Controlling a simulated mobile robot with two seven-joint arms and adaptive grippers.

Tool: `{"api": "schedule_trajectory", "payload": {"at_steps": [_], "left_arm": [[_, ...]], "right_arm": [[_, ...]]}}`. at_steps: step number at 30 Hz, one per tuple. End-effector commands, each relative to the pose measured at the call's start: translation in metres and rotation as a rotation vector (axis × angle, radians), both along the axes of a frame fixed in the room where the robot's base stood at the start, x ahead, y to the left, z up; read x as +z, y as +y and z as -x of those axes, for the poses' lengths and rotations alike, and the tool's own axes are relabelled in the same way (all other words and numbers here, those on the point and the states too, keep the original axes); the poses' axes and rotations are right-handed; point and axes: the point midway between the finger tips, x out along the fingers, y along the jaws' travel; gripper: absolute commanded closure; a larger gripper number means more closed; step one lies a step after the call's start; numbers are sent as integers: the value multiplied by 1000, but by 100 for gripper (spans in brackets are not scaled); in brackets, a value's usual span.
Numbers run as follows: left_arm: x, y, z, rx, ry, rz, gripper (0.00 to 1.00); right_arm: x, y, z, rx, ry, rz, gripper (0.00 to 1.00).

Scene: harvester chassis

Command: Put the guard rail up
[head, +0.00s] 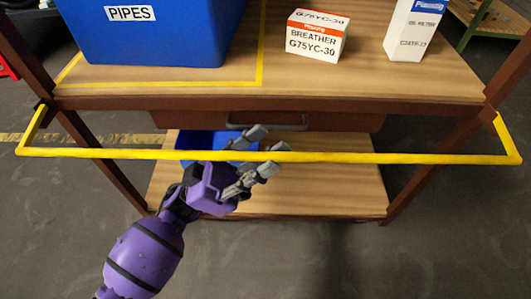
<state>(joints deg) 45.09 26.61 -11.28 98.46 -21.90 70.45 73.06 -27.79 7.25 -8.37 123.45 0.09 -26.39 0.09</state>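The guard rail (400,158) is a thin yellow bar that spans the front of the wooden workbench. Its two side arms run back to the brown legs, and the bar sticks out in front, below the level of the bench top. My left gripper (272,158) comes up from the lower left to the middle of the bar. Whether any finger touches the bar cannot be told. My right gripper is not in view.
On the bench top (350,80) stand a blue PIPES bin (150,45), a BREATHER box (317,37) and a white box (413,30). A drawer handle (267,121) sits behind the bar. A blue bin (200,140) stands on the lower shelf (330,180).

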Motion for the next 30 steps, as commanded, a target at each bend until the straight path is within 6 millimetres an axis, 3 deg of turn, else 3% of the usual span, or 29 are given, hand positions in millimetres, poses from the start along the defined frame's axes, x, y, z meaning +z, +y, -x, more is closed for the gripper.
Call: {"api": "schedule_trajectory", "payload": {"at_steps": [11, 18, 30], "left_arm": [[6, -6, 0, 1, 1, 0, 69], [5, -6, 0, 1, 1, 0, 100], [6, -5, 0, 0, 6, 0, 100]], "right_arm": [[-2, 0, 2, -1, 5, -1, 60], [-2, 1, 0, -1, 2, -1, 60], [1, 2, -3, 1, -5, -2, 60]]}}
